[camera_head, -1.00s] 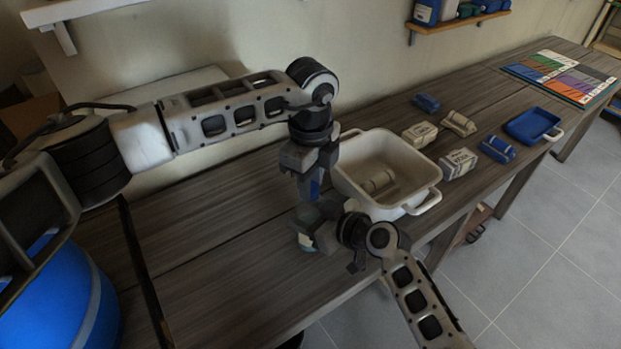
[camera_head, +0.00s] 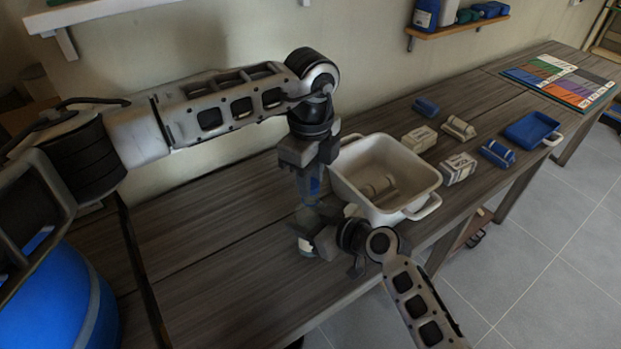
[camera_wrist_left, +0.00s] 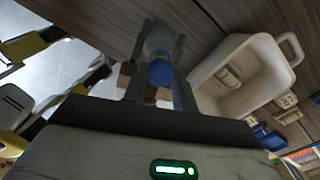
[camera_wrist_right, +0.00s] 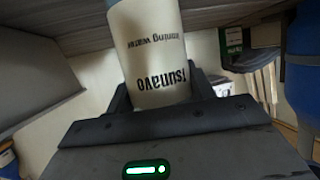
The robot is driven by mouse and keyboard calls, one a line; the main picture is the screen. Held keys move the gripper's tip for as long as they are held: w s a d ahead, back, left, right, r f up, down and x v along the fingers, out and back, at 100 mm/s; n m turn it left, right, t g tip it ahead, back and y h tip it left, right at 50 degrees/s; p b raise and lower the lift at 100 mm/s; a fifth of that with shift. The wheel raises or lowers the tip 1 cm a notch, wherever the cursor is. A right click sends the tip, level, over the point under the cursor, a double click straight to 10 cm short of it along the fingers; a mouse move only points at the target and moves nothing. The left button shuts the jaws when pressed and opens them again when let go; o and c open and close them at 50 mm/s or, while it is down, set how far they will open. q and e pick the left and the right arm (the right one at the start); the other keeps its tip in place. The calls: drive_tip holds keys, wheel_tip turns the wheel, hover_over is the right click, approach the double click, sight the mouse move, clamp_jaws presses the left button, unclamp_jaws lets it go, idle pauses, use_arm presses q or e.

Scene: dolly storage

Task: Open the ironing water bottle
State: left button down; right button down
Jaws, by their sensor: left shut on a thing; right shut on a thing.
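The ironing water bottle (camera_head: 305,246) is near the table's front edge, left of the beige basin, mostly hidden by my grippers in the head view. Its pale body (camera_wrist_right: 155,60) with dark lettering fills the right wrist view between the fingers. My right gripper (camera_head: 308,238) comes from the front right and is shut on this body. My left gripper (camera_head: 308,198) points down from above, its fingers around the blue cap (camera_wrist_left: 160,73). The teal-grey shape beyond the cap in the left wrist view is partly hidden, so I cannot tell whether cap and bottle are apart.
The beige basin (camera_head: 431,168) stands close right of my grippers with a pale bottle inside. Small packages (camera_head: 457,169), blue items (camera_head: 497,153) and a blue tray (camera_head: 533,128) lie farther right. The table (camera_head: 215,235) is clear at the left.

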use_arm(q)
drive_tip(key=shift+r, duration=0.1)
drive_tip(key=shift+r, duration=1.95)
use_arm(e)
drive_tip(key=shift+c, duration=2.3)
unclamp_jaws()
